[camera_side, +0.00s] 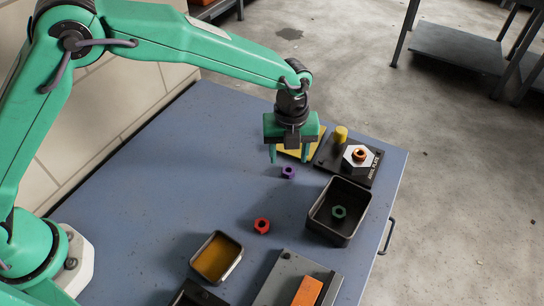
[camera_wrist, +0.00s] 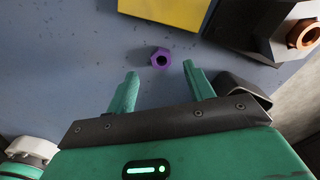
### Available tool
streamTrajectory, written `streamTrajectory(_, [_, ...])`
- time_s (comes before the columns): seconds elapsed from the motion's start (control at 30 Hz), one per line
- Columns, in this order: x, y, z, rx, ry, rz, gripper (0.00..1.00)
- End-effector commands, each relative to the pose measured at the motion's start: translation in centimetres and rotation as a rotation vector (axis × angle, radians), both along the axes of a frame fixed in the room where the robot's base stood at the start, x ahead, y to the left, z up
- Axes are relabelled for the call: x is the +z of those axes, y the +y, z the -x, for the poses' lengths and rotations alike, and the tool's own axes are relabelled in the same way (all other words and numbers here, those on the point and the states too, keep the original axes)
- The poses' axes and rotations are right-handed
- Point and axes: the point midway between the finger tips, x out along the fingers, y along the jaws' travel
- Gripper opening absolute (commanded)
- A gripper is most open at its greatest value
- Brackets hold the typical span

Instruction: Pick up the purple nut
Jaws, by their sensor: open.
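The purple nut (camera_side: 288,172) lies on the blue-grey table below my gripper (camera_side: 289,156). In the wrist view the purple nut (camera_wrist: 160,58) lies just beyond the fingertips of my gripper (camera_wrist: 160,70), roughly between their lines. The fingers are apart and empty, and my gripper hangs above the table. Nothing hides the nut in either view.
A red nut (camera_side: 262,226) lies nearer the front. A black bin (camera_side: 319,223) holds a green nut (camera_side: 339,212). A dark plate (camera_side: 329,157) carries an orange nut (camera_side: 360,154) and a yellow cylinder (camera_side: 341,134). A shallow amber-bottomed tray (camera_side: 232,240) is left of front.

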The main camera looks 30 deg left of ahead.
Motion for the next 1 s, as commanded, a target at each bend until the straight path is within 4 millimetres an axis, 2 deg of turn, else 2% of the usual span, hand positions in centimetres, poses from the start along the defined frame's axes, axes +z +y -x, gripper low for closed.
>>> streamTrajectory(0.2, [-2.6,-0.2,0.0,0.000,0.004,-0.002,0.53])
streamTrajectory(0.4, [-4.2,-0.2,0.0,0.000,0.002,-0.001,0.53])
streamTrajectory(0.93, [-4.3,-0.2,0.0,0.000,0.000,0.000,0.53])
streamTrajectory(1.0, [-4.3,-0.2,0.0,0.000,0.000,0.000,0.41])
